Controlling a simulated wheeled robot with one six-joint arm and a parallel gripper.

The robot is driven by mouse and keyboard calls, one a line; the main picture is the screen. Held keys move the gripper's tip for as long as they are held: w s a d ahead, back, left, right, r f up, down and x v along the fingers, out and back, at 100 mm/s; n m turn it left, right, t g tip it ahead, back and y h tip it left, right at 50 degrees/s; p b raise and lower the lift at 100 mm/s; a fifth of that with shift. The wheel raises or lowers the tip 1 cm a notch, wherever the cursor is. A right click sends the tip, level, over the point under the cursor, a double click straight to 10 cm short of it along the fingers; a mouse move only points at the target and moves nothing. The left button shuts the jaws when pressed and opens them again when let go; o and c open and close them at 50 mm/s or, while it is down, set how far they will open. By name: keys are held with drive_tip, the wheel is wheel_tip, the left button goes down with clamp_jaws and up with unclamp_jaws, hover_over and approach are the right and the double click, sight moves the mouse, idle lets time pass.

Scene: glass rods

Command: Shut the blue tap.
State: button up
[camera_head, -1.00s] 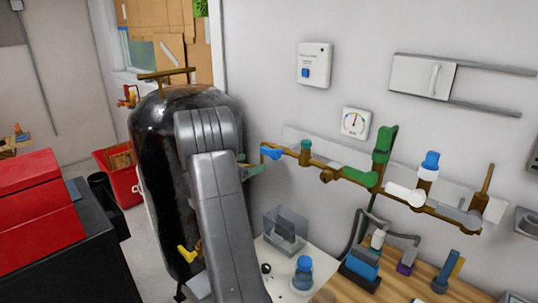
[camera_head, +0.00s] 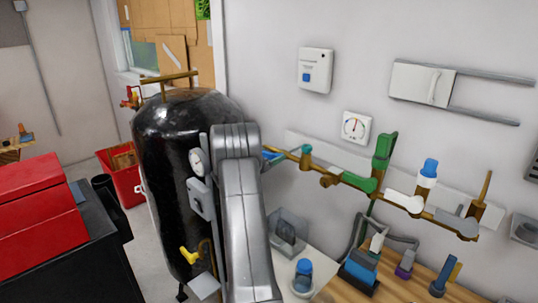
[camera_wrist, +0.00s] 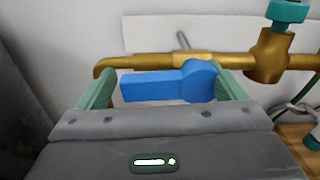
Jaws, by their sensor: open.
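The blue tap (camera_wrist: 172,85) sits at the left end of a brass pipe (camera_wrist: 140,62) on the wall. In the wrist view its blue lever points left, lying roughly along the pipe, with its round hub at the right. My gripper (camera_wrist: 163,80) is open, with one green finger beyond the lever's left tip and the other close to the hub on the right. I cannot tell whether either finger touches it. In the head view only a small part of the blue tap (camera_head: 271,155) shows beside my arm, which hides most of the gripper.
A teal-topped brass valve (camera_wrist: 288,15) stands right of the tap. Along the pipe are a green valve (camera_head: 384,150), a white valve (camera_head: 404,200) and a blue-capped fitting (camera_head: 429,170). A black tank (camera_head: 165,130) stands left of my arm; a wooden bench (camera_head: 400,285) with tools lies below.

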drive_tip(key=c, duration=1.4)
drive_tip(key=shift+f, duration=0.1)
drive_tip(key=n, duration=0.2)
drive_tip(key=f+n, duration=0.1)
drive_tip(key=n, duration=0.1)
drive_tip(key=shift+d+f, duration=0.1)
drive_tip(key=shift+d, duration=0.05)
drive_tip(key=shift+s+d+f+n+p, duration=0.35)
drive_tip(key=shift+s+f+n+p, duration=0.1)
drive_tip(key=shift+n, duration=1.75)
drive_tip(key=shift+s+d+f+n+p, duration=0.35)
drive_tip(key=shift+d+f+n+p, duration=0.1)
drive_tip(key=shift+n, duration=1.75)
drive_tip(key=shift+s+d+f+n+p, duration=0.35)
drive_tip(key=shift+s+n+p, duration=0.1)
drive_tip(key=shift+n, duration=1.75)
